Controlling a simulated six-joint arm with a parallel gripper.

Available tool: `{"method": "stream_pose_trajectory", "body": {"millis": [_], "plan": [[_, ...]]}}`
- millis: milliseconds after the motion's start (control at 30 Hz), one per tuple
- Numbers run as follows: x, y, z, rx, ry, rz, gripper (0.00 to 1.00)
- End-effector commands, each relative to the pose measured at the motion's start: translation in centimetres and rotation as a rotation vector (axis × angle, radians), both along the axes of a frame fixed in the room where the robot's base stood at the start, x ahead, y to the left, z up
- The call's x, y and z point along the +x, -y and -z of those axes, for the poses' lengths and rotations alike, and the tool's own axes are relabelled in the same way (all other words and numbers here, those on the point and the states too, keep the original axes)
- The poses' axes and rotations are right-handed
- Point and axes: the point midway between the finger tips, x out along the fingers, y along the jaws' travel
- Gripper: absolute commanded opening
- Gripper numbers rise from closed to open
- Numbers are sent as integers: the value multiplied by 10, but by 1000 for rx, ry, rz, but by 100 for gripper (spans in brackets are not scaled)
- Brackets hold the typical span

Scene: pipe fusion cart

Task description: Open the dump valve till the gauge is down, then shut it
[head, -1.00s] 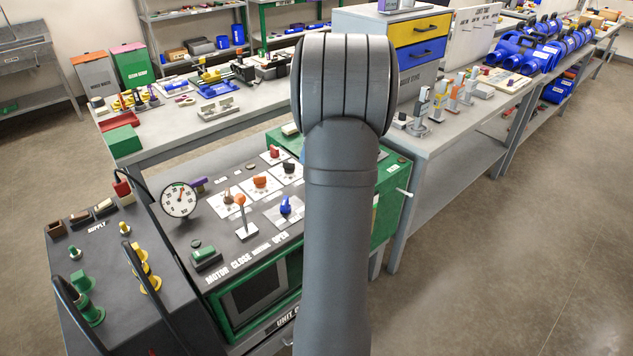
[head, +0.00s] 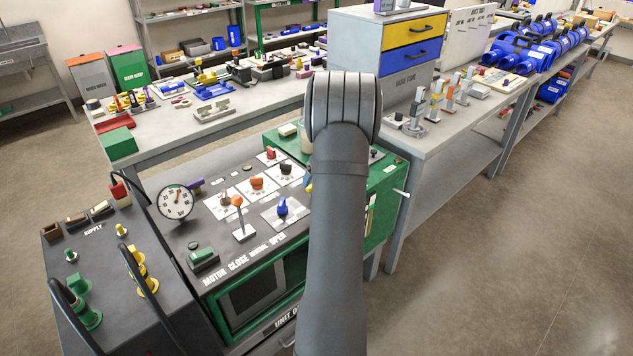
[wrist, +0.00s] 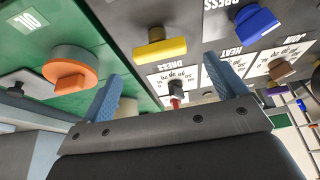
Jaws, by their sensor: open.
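The round white gauge (head: 176,201) stands at the left of the dark console in the head view; its needle shows, but I cannot read the value. My gripper (wrist: 163,68) is open and empty, with two blue fingers spread in the wrist view. A yellow bar knob (wrist: 160,48) lies beyond and between the fingertips, apart from them. An orange round knob (wrist: 70,68) on green metal is to the left of the left finger. No label I can read marks either as the dump valve. In the head view my arm hides most of my gripper.
A blue knob (head: 283,207) and an orange-topped lever (head: 238,203) stand on the console. The blue knob also shows in the wrist view (wrist: 257,22). More knobs stand behind them. Black hoses arch at the left. A bench with a drawer cabinet (head: 385,60) is behind at right.

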Motion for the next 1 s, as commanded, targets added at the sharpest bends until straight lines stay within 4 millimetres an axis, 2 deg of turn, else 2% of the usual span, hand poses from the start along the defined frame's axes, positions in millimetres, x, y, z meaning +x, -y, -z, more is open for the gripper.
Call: {"method": "stream_pose_trajectory", "body": {"millis": [33,200,400,633,667,867,900,1000], "plan": [[3,-3,10,0,-3,-1,90],[9,-9,31,0,-1,-1,90],[12,-12,41,-1,1,-1,90],[12,-12,41,-1,1,-1,90],[12,-12,41,-1,1,-1,88],[12,-12,41,-1,1,-1,49],[12,-12,41,0,0,-1,45],[12,-12,41,-1,1,0,45]]}}
